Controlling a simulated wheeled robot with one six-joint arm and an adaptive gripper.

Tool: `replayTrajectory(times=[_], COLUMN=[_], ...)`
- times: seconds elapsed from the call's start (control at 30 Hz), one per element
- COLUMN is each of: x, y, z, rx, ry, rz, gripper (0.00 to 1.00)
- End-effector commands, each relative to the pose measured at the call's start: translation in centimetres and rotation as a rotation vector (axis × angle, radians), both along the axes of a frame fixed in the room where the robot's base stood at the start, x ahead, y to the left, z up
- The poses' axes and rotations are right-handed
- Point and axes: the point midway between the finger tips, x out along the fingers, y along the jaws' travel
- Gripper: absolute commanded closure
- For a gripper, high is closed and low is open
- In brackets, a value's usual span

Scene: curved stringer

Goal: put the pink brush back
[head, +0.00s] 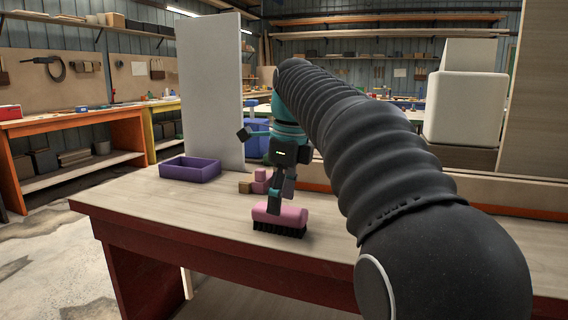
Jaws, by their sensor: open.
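The pink brush (292,215) lies on the wooden table with its black bristles down, near the front edge. My gripper (274,210) points down at the brush from above, with its fingertips at the brush's top. The gripper is open. My arm hides part of the view to the right, and I cannot tell whether the fingers touch the brush. A purple tray (205,173) stands at the table's left back; from here its inside looks empty.
Small pink blocks (261,175) and a tan block (245,187) sit behind the brush. A tall pale panel (210,90) stands behind the tray. The table top (150,197) is clear at front left. A white box (466,108) stands at the back right.

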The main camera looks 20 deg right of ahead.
Motion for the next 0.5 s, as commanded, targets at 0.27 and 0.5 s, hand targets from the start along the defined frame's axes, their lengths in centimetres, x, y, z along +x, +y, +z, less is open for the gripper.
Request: replayTrajectory(times=[0.27,0.5], x=[-0.3,-0.5], y=[-0.5,-0.7], z=[5.4,7.6], rx=[0.000,0.000], ry=[-0.003,-0.001], rz=[0.000,0.000], gripper=[0.30,0.30])
